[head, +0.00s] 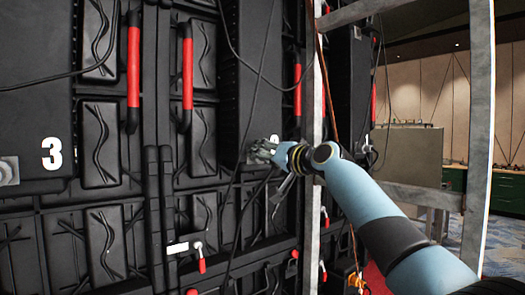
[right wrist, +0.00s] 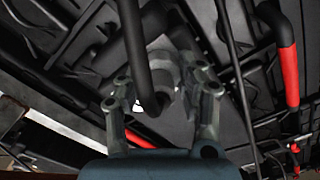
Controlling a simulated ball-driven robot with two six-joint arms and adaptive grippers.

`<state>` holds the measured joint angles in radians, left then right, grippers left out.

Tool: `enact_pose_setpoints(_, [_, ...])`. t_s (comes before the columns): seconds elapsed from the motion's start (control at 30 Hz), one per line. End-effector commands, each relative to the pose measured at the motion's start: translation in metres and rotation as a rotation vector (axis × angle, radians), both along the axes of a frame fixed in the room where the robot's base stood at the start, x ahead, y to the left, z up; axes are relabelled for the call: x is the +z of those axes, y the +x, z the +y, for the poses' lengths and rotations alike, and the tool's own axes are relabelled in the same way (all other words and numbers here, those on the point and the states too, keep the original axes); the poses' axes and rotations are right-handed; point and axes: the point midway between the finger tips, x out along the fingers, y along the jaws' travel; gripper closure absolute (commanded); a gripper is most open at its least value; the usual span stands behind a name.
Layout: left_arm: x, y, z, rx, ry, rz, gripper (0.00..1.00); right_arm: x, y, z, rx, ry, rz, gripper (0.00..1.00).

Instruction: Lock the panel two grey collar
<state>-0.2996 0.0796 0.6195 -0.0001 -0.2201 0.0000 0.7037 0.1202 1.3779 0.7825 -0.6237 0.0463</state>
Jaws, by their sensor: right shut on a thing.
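My right gripper (head: 263,151) is at the lower end of a black panel box (head: 243,75), beside a white number that it partly covers. In the right wrist view its two grey fingers (right wrist: 164,98) are on either side of a grey collar (right wrist: 163,62) and shut on it. A thick black cable (right wrist: 133,45) passes in front of the collar and hides part of it. Whether the collar is turned to its locked position cannot be told. In the head view the fingers hide the collar. My left gripper is not in view.
A panel marked 3 (head: 52,154) with its own grey connector (head: 8,171) is at the left. Red handles (head: 187,80) and loose black cables cross the wall. A metal frame post (head: 478,120) stands right of my right arm.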

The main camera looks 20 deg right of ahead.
Motion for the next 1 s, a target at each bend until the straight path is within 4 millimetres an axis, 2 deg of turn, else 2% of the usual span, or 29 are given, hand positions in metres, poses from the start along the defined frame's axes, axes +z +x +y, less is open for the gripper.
enact_pose_setpoints(0.33, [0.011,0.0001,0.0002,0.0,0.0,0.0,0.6,0.0008,0.0002,-0.0006,-0.001,0.139,0.05,0.94])
enact_pose_setpoints(0.87, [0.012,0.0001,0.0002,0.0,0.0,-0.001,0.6,-0.0004,0.0002,-0.0007,-0.001,0.167,0.06,0.94])
enact_pose_setpoints(0.9, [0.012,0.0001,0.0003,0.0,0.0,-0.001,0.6,-0.0004,0.0002,-0.0007,-0.001,0.167,0.06,0.61])
enact_pose_setpoints(1.0, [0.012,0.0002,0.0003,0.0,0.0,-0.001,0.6,-0.0004,0.0002,-0.0007,-0.001,0.167,0.06,0.48])
